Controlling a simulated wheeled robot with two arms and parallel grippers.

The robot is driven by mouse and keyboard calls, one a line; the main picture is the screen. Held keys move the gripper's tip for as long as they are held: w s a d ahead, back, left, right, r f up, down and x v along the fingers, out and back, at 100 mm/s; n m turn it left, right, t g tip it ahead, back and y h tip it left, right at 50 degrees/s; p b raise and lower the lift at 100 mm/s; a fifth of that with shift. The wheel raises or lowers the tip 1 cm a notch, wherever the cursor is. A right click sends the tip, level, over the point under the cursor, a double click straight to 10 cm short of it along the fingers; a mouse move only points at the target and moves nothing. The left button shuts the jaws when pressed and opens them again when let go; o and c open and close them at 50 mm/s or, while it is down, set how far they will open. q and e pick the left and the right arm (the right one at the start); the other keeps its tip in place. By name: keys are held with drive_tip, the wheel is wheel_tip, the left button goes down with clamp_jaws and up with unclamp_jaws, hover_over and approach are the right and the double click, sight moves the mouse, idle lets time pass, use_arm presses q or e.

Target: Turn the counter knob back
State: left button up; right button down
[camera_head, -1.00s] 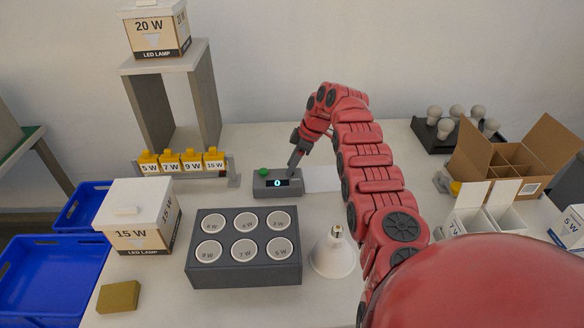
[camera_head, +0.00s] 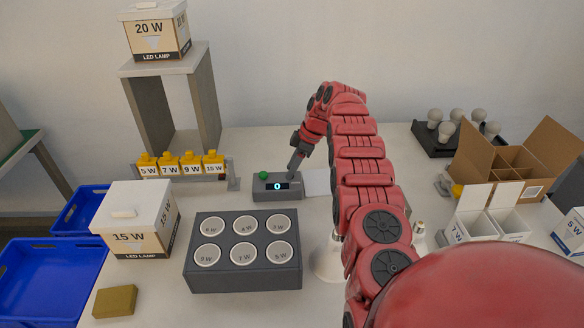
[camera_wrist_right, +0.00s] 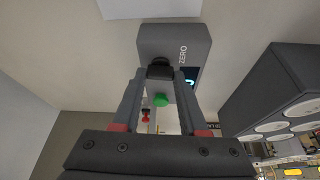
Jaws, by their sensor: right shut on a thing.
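The counter (camera_head: 277,195) is a small grey box with a green button (camera_head: 264,175) on top and a lit display reading 0. Its black knob (camera_wrist_right: 160,69) shows in the right wrist view, near the printed word ZERO. My right gripper (camera_head: 293,170) reaches down to the right end of the counter. In the right wrist view my right gripper (camera_wrist_right: 160,78) has its fingertips on both sides of the knob and is shut on it. In the head view the knob is hidden behind the gripper. My left gripper is not in view.
A dark block with several labelled round sockets (camera_head: 243,280) stands in front of the counter. A white lamp cone (camera_head: 326,262) is partly hidden by my right arm. A rack of yellow-capped holders (camera_head: 180,174) is at left. Boxes (camera_head: 140,222) and blue bins (camera_head: 45,275) stand further left.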

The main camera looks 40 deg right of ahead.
drive_tip(key=shift+s+f, duration=0.1)
drive_tip(key=shift+c, duration=2.2)
unclamp_jaws()
drive_tip(key=v, duration=0.2)
drive_tip(key=shift+d+r+b, duration=0.1)
drive_tip(key=shift+r+b, duration=0.15)
drive_tip(key=shift+b, duration=0.15)
drive_tip(key=p+v, duration=0.2)
drive_tip(key=v, duration=0.2)
drive_tip(key=p+v, duration=0.9)
drive_tip(key=v, duration=0.2)
